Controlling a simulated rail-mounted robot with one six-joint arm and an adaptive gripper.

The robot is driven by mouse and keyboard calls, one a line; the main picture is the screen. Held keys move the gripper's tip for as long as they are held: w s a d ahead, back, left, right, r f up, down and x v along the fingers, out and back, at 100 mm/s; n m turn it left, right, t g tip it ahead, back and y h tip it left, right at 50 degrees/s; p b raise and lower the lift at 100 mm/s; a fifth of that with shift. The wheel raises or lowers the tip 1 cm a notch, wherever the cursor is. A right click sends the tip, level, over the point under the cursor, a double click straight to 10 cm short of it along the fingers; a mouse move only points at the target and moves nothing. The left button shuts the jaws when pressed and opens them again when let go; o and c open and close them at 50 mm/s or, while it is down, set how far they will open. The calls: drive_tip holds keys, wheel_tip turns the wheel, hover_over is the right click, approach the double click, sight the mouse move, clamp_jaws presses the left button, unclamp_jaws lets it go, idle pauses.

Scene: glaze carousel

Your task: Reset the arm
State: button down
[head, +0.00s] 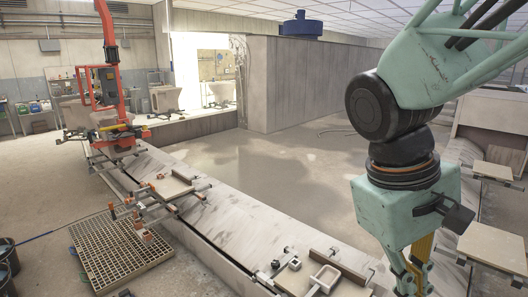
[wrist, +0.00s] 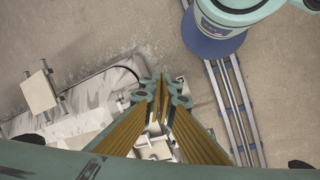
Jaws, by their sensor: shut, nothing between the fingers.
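My gripper (head: 414,282) hangs at the lower right of the head view, below my pale green arm, which reaches in from the upper right. Its lower end runs close to the bottom edge of the picture. In the wrist view, the two yellow-sided fingers of my gripper (wrist: 162,88) come together at their tips. It is shut and holds nothing. Below the fingertips, pale fixture parts (wrist: 158,148) are partly hidden by the fingers.
A long pale carousel track (head: 245,222) runs diagonally, with a clamp fixture (head: 323,279) near the bottom. An orange lifting arm (head: 109,60) stands at the left, near a floor grate (head: 115,250). Square plates (head: 492,247) sit at the right. Open floor (head: 290,165) lies mid-view.

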drive_tip(key=s+a+r+m+t+y, duration=0.3)
drive_tip(key=s+r+t, duration=0.1)
drive_tip(key=s+r, duration=0.2)
drive_tip(key=shift+s+a+t, duration=0.3)
drive_tip(key=shift+s+a, duration=0.1)
drive_tip(key=shift+s, duration=0.45)
